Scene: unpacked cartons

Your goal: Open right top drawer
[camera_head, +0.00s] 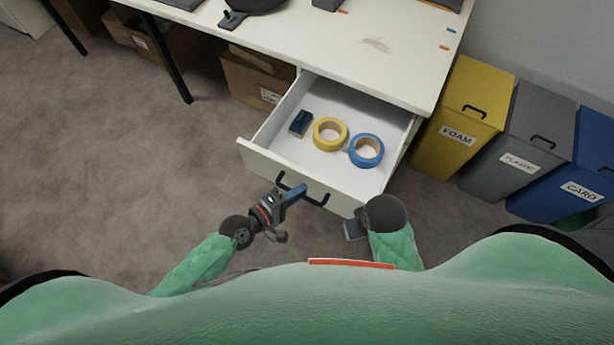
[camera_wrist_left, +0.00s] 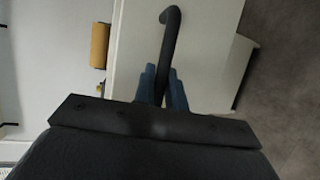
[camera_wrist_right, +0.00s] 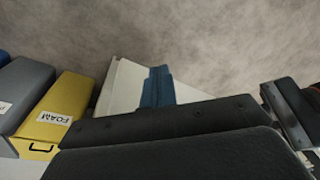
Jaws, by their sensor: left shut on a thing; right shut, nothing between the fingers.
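The right top drawer (camera_head: 262,163) is pulled out from under the white desk, and its inside is visible from above. It holds a yellow tape roll (camera_head: 330,134), a blue tape roll (camera_head: 366,151) and a small dark blue item (camera_head: 300,123). A dark curved handle (camera_head: 318,199) is on the drawer front. My left gripper (camera_head: 298,191) is shut on this handle; the left wrist view shows the handle (camera_wrist_left: 171,40) between the blue fingers. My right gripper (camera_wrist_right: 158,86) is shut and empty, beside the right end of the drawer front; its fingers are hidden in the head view.
The white desk (camera_head: 340,50) stands beyond the drawer. Yellow (camera_head: 465,110), grey (camera_head: 525,140) and blue (camera_head: 580,175) bins stand on the right. Cardboard boxes (camera_head: 255,80) lie beneath the desk. The floor (camera_head: 120,170) to the left is clear.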

